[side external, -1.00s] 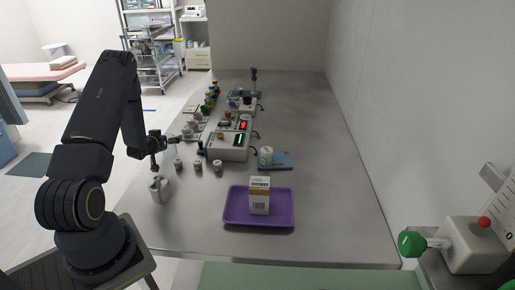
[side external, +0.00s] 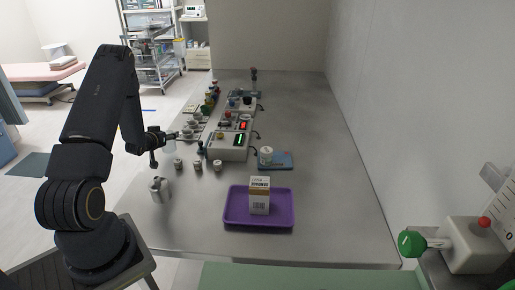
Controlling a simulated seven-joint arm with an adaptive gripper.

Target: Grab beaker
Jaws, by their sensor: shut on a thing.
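My gripper (side external: 170,137) is at the left edge of the steel table, its jaws shut on a faint, clear object (side external: 169,147) that appears to be the beaker. The object is small and see-through here, so its outline and the exact grip are hard to make out. The gripper is above the table's left side, left of the rack of cups.
A steel pot (side external: 160,191) stands below the gripper near the table's left edge. Several small jars (side external: 197,165) stand to its right. A purple tray (side external: 230,222) holds a carton (side external: 259,196). A white device (side external: 229,152) stands mid-table.

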